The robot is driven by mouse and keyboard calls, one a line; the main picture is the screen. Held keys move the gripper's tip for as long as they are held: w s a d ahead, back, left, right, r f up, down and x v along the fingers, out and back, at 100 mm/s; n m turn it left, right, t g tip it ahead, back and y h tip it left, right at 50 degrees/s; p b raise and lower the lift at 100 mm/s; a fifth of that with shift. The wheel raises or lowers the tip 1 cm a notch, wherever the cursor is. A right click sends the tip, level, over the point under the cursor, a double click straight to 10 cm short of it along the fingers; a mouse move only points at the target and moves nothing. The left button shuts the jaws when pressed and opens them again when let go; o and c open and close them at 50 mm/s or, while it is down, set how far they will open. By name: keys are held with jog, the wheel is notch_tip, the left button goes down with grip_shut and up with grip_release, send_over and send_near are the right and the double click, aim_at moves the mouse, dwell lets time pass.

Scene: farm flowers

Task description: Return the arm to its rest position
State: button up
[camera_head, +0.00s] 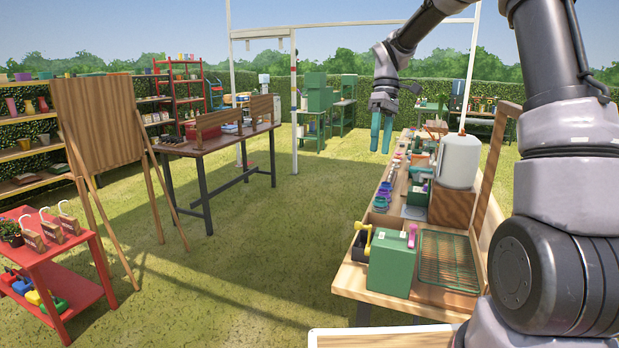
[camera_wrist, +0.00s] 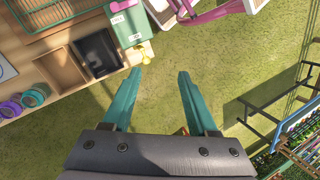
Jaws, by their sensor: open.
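My gripper (camera_head: 381,132) hangs from the raised arm, fingers pointing down, in the upper middle of the head view. Its two teal fingers are apart with nothing between them. In the wrist view my gripper (camera_wrist: 160,85) is over open grass, to the right of the long wooden workbench (camera_wrist: 22,125). My arm arches from the right side of the head view to the gripper, above the level of the bench.
The workbench (camera_head: 340,278) carries a green box (camera_head: 392,262), a wire rack (camera_head: 447,260) and a white container (camera_head: 459,160). A wooden easel board (camera_head: 97,120) and a red shelf (camera_head: 70,270) stand left. Grass (camera_head: 260,240) lies open between.

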jog(key=s+d+r+m+t, duration=0.2)
jog(key=s+r+m+t, duration=0.1)
jog(key=s, duration=0.5)
jog(key=s+d+r+m+t, duration=0.2)
jog(key=s+r+m+t, duration=0.2)
jog(key=s, duration=0.3)
jog(key=s+d+r+m+t, duration=0.2)
jog(key=s+r+m+t, duration=0.1)
jog(key=s+m, duration=0.3)
jog(key=s+t, duration=0.1)
jog(key=s, duration=0.1)
jog(key=shift+s+r+y, duration=0.3)
